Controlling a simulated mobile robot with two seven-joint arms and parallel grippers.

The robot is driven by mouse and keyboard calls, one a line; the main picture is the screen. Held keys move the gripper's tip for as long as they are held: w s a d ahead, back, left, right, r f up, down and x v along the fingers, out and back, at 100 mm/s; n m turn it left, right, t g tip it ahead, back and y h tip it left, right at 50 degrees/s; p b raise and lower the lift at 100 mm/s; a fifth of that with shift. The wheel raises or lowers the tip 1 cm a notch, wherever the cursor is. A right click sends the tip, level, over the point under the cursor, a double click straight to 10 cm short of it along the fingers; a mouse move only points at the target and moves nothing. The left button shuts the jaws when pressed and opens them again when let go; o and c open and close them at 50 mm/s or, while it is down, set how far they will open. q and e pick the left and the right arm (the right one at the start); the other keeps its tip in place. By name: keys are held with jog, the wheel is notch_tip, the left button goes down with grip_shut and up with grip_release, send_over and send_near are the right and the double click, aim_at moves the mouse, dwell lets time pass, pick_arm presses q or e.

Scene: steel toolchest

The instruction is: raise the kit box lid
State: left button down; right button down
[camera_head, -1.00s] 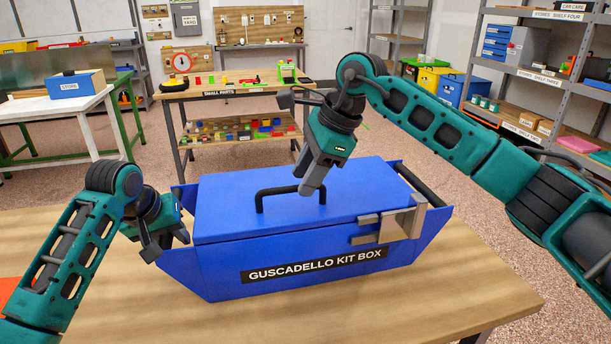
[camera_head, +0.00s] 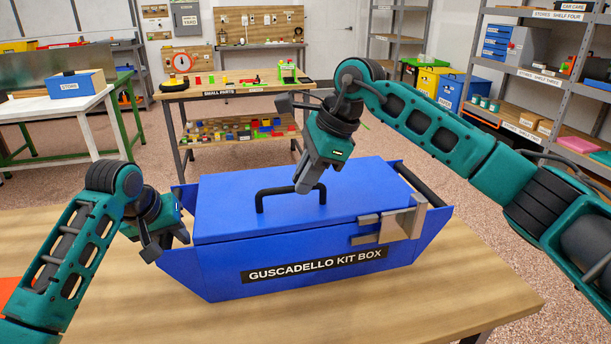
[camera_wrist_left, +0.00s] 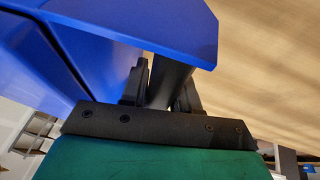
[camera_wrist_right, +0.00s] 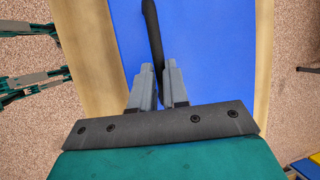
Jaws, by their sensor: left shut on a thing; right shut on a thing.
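The blue kit box (camera_head: 215,269) stands on the wooden table with its lid (camera_head: 230,196) down. A black handle (camera_head: 262,193) arches over the lid. A metal latch (camera_head: 402,224) sits at the front right. My right gripper (camera_head: 304,187) is over the lid and shut on the lid handle; the handle (camera_wrist_right: 152,30) runs between its fingers (camera_wrist_right: 159,90) in the right wrist view. My left gripper (camera_head: 168,243) is at the box's left end, shut on a dark bar there (camera_wrist_left: 168,85), seen between its fingers in the left wrist view.
The wooden table (camera_head: 470,290) has bare room in front and to the right of the box. An orange patch (camera_head: 8,288) shows at the left edge. A parts bench (camera_head: 230,88) and shelving (camera_head: 540,70) stand further back.

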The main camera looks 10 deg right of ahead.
dwell(0.4)
jog(key=shift+w+r, duration=0.45)
jog(key=shift+r, duration=0.35)
jog(key=w+r, duration=0.6)
jog(key=shift+d, duration=0.15)
jog(key=shift+w, duration=0.1)
jog(key=c, duration=1.3)
grip_release()
jog(key=shift+w, duration=0.1)
jog(key=shift+o, duration=0.9)
jog(key=shift+r, duration=0.15)
